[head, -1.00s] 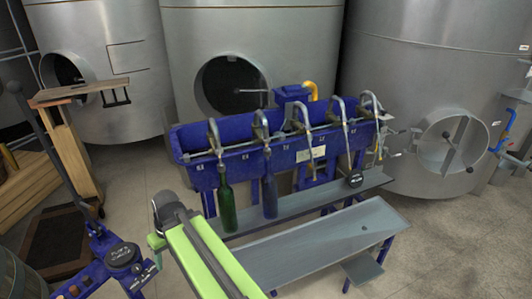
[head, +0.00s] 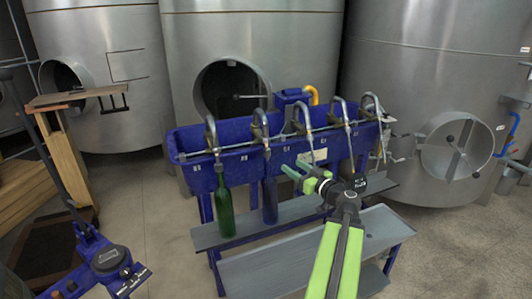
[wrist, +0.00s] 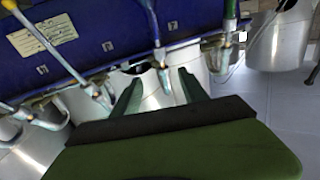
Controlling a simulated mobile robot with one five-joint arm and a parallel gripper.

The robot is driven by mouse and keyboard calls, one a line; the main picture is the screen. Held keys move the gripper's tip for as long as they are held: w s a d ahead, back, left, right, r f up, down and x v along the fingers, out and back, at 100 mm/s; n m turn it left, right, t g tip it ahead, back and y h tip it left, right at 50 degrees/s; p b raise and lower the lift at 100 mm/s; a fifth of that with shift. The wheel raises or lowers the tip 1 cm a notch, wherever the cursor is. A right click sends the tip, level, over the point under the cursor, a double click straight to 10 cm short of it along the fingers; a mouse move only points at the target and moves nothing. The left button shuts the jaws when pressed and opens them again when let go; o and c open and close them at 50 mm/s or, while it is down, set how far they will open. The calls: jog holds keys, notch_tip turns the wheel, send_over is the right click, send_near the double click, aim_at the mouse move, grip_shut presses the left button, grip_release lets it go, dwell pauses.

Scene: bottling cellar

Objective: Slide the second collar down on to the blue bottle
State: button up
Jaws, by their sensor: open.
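The blue bottle (head: 270,200) stands upright on the bench under the second spout from the left (head: 261,124). The second collar appears as a small dark piece on that spout, just above the bottle's mouth (head: 267,153); its exact height is too small to tell. My gripper (head: 291,172) is to the right of the blue bottle, in front of the trough, pointing left. It is apart from the bottle and empty. In the wrist view its green fingers (wrist: 158,88) are spread, with a spout end (wrist: 162,70) showing beyond them; I cannot tell which spout.
A green bottle (head: 224,208) stands under the first spout, left of the blue one. The blue trough (head: 225,147) with several spouts runs behind. A lower grey bench (head: 270,270) is in front. Steel tanks (head: 250,30) stand behind.

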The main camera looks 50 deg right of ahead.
aim_at(267, 154)
jog(key=w+d, duration=0.1)
jog(key=w, duration=1)
jog(key=w+d, duration=0.1)
jog(key=w, duration=0.4)
jog(key=shift+w+d, duration=0.3)
jog(key=shift+d, duration=0.05)
jog(key=c, duration=0.8)
jog(key=shift+o, duration=0.2)
jog(key=shift+s+a+f+b, duration=0.1)
jog(key=shift+s+f+b, duration=0.1)
jog(key=shift+f+b, duration=1)
jog(key=shift+r, duration=0.15)
jog(key=o, duration=0.8)
jog(key=shift+c, duration=0.2)
